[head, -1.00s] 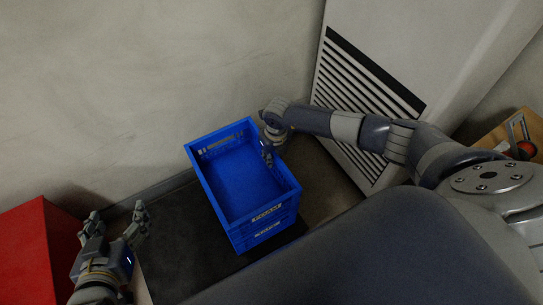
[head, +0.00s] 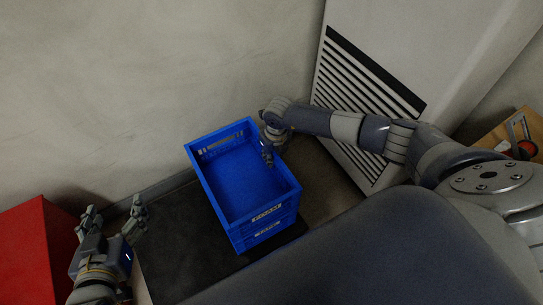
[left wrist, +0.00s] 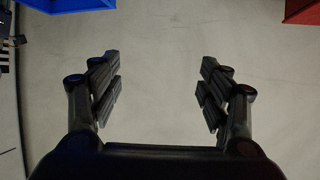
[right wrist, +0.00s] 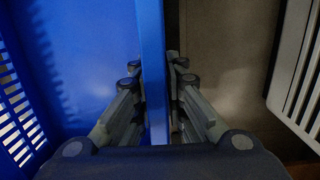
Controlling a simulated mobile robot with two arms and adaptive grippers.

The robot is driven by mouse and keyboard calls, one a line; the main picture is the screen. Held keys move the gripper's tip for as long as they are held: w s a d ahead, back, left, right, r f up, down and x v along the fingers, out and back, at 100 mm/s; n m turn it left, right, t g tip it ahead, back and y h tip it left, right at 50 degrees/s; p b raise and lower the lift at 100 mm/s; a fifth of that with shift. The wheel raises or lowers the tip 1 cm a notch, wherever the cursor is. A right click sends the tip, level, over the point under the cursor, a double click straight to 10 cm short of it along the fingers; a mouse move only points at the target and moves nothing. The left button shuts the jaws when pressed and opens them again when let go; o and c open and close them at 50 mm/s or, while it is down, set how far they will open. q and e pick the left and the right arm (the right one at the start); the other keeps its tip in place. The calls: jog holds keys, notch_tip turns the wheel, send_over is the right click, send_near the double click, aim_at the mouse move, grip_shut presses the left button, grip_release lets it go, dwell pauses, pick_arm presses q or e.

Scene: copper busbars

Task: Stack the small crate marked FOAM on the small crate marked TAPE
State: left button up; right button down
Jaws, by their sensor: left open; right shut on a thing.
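The blue crate marked FOAM (head: 266,213) sits on top of another blue crate (head: 265,234), whose label is too small to read surely. The two look lined up, with the upper crate empty and upright. My right gripper (head: 267,152) is shut on the FOAM crate's right wall. In the right wrist view that wall (right wrist: 152,70) runs between the two fingers (right wrist: 157,110). My left gripper (head: 112,218) is open and empty, left of the stack. The left wrist view shows its fingers (left wrist: 160,90) spread over bare floor.
The crates stand on a dark mat (head: 175,245). A red container (head: 30,245) is at the far left. A vented white cabinet (head: 370,90) stands right of the stack, with the wall behind. A wooden surface (head: 515,130) holding tools is at the right edge.

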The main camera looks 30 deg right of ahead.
jog(key=shift+s+f, duration=0.1)
jog(key=shift+f, duration=0.25)
dwell(2.6)
jog(key=c, duration=1.6)
grip_release()
jog(key=shift+o, duration=0.2)
jog(key=r, duration=0.4)
jog(key=s+r, duration=0.1)
jog(key=r, duration=0.7)
jog(key=shift+s+d, duration=0.1)
jog(key=shift+s, duration=0.05)
